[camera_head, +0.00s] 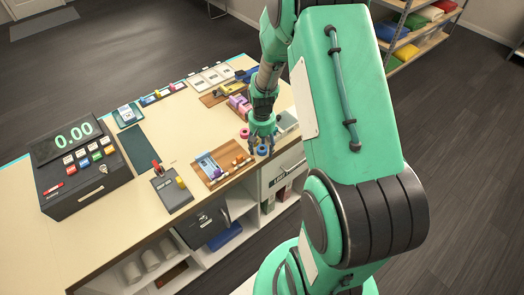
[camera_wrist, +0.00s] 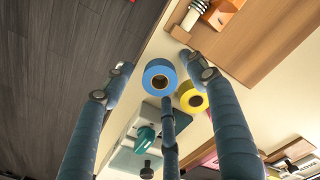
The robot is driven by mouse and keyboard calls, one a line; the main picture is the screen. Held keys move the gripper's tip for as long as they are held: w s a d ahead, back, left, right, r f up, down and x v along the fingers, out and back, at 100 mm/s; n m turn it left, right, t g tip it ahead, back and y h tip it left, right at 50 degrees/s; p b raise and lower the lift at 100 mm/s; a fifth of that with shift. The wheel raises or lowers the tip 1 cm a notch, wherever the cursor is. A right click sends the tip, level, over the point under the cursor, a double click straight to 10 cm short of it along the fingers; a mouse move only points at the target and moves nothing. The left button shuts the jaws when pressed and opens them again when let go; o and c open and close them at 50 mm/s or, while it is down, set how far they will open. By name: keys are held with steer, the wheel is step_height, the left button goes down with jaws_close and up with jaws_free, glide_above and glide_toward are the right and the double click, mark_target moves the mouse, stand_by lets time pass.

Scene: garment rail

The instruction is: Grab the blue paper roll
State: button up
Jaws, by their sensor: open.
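Whether any finger touches the roll cannot be told.
A yellow roll (camera_wrist: 193,97) lies close beside the blue one, near a finger. A red roll (camera_head: 245,133) is to the left. A wooden tray (camera_head: 215,181) with small items is nearby. A teal-and-white device (camera_wrist: 146,136) is close. The counter's middle (camera_head: 165,125) is clear.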

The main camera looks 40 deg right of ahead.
mark_target(262, 148)
stand_by(0.5)
steer(key=c, duration=1.1)
steer(key=shift+r, duration=0.15)
steer(key=shift+r, duration=0.6)
step_height(262, 148, up, 2)
steer(key=shift+r, duration=0.1)
steer(key=s+a, duration=0.2)
steer(key=s, duration=0.2)
steer(key=s+a+r, duration=0.1)
steer(key=s+a, duration=0.1)
steer(key=s, duration=0.3)
steer(key=s+a+p, duration=0.1)
steer(key=s+a, duration=0.1)
steer(key=s, duration=0.3)
steer(key=shift+s+a+r, duration=0.15)
steer(key=shift+s+a, duration=0.1)
steer(key=shift+a, duration=0.1)
